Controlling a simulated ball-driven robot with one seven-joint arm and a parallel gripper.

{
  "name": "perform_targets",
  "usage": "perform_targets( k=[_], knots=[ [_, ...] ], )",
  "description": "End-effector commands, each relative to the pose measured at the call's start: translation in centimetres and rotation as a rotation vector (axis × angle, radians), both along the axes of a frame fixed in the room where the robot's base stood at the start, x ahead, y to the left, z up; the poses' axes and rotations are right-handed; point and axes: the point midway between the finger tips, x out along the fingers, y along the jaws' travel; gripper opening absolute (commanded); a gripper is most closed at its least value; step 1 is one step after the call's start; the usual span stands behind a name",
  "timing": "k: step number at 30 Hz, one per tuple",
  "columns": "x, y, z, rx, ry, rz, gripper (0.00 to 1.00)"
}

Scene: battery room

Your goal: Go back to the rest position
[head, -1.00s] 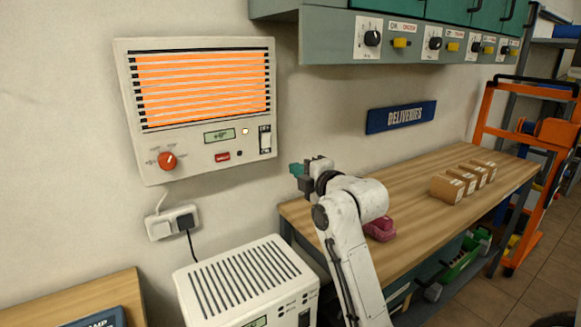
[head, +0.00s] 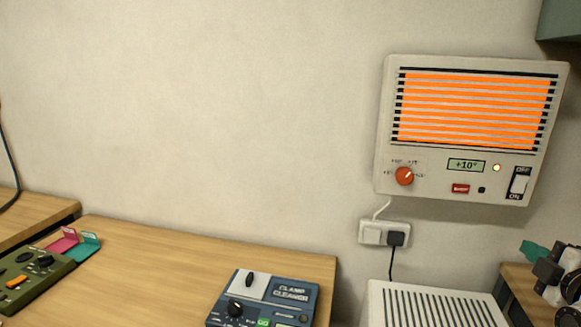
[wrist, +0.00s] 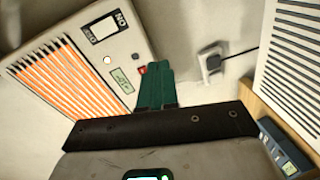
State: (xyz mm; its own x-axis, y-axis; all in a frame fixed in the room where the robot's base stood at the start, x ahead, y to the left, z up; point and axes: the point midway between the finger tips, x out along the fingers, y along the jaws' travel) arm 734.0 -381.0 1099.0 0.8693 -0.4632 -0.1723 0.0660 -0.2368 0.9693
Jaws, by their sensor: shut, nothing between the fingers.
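My gripper (head: 532,252) shows at the right edge of the head view, its green fingers together and empty. In the wrist view the green fingers (wrist: 154,88) are pressed together with nothing between them. Behind them is the wall heater (wrist: 75,65), its slats glowing orange. In the head view the heater (head: 470,130) hangs on the wall above and left of my gripper, and its display reads +10°. I see a gap of wall between the gripper and the heater in the head view. Most of my arm is out of frame.
A socket with a black plug (head: 396,239) is below the heater. A white slatted unit (head: 435,305) stands under it. A blue clamp cleaner (head: 264,300) and a green device (head: 35,280) sit on the wooden bench (head: 180,270) at left. The wall at left is bare.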

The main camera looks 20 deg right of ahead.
Motion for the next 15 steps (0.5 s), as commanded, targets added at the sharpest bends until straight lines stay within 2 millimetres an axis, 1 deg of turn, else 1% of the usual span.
perform_targets(
  k=[1,2,3,5,6,7,8,9,11,12,15],
  knots=[
    [1.2,2.5,-2.1,0.099,0.005,0.026,0.0],
    [1.7,3.9,-3.4,0.164,0.01,0.036,0.0],
    [2.2,5.9,-5.1,0.253,0.018,0.043,0.0],
    [2.8,8.9,-7.5,0.384,0.037,0.049,0.0],
    [2.9,10.8,-9.2,0.466,0.053,0.045,0.0],
    [2.9,12.2,-10.4,0.529,0.068,0.043,0.0],
    [2.8,13.6,-11.6,0.59,0.085,0.036,0.0],
    [2.6,15.6,-13.1,0.666,0.11,0.025,0.0],
    [2.0,18.3,-15.4,0.776,0.152,0.001,0.0],
    [1.4,20.1,-16.9,0.844,0.181,-0.023,0.0],
    [-0.5,24.0,-20.2,0.991,0.258,-0.092,0.0]
  ],
)
